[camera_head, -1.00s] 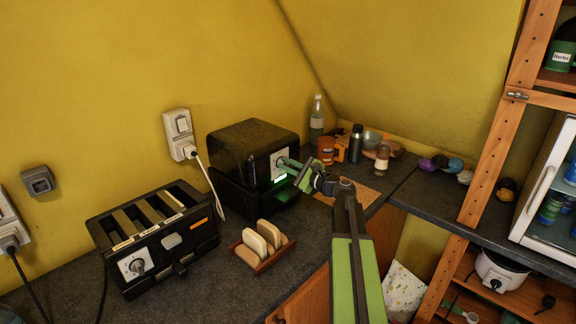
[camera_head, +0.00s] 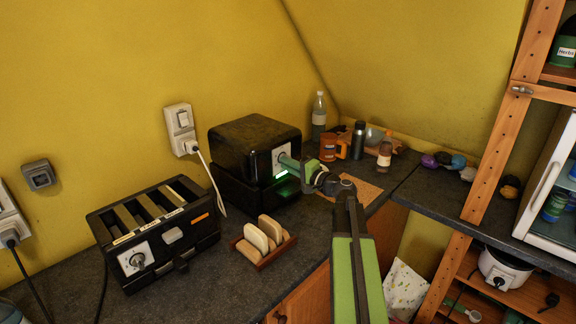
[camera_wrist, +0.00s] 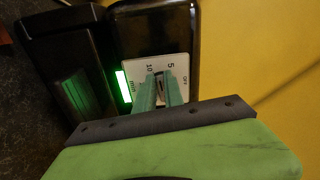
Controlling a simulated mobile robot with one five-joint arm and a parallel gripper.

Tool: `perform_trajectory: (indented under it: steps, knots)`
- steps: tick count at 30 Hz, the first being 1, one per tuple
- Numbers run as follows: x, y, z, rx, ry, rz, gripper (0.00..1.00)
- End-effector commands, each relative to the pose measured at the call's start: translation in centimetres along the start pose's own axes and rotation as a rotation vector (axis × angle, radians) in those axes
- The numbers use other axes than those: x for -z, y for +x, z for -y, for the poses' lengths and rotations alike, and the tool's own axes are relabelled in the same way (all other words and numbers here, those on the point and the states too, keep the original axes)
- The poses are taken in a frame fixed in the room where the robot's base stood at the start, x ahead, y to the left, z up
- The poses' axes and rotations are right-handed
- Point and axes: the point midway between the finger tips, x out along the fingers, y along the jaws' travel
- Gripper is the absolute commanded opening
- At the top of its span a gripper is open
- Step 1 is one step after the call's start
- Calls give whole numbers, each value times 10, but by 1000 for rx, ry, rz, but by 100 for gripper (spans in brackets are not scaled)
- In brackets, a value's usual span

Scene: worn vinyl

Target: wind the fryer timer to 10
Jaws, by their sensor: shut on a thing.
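The black fryer (camera_head: 248,139) stands on the dark counter against the yellow wall. Its white timer dial plate (camera_wrist: 171,71) shows in the wrist view, turned sideways, with the marks OFF, 5, 10 and "min". A green light glows beside the plate. My gripper (camera_head: 290,163) reaches the fryer's front from the right. In the wrist view its green fingers (camera_wrist: 158,86) are shut on the timer knob (camera_wrist: 158,78), which they mostly hide. I cannot tell clearly which mark the knob points to.
A black toaster (camera_head: 158,232) with its own dial stands at the left. A rack of bread slices (camera_head: 262,240) is on the counter in front of the fryer. A bottle (camera_head: 319,112), an orange mug (camera_head: 329,147) and jars stand behind my gripper.

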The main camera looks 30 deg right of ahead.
Motion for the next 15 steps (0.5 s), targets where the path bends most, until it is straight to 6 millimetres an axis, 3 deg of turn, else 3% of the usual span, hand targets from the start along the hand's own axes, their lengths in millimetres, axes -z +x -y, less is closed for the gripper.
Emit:
perform_trajectory:
  steps: [15]
  knots:
    - [2, 0, -8, -2, -382, -1, 0]
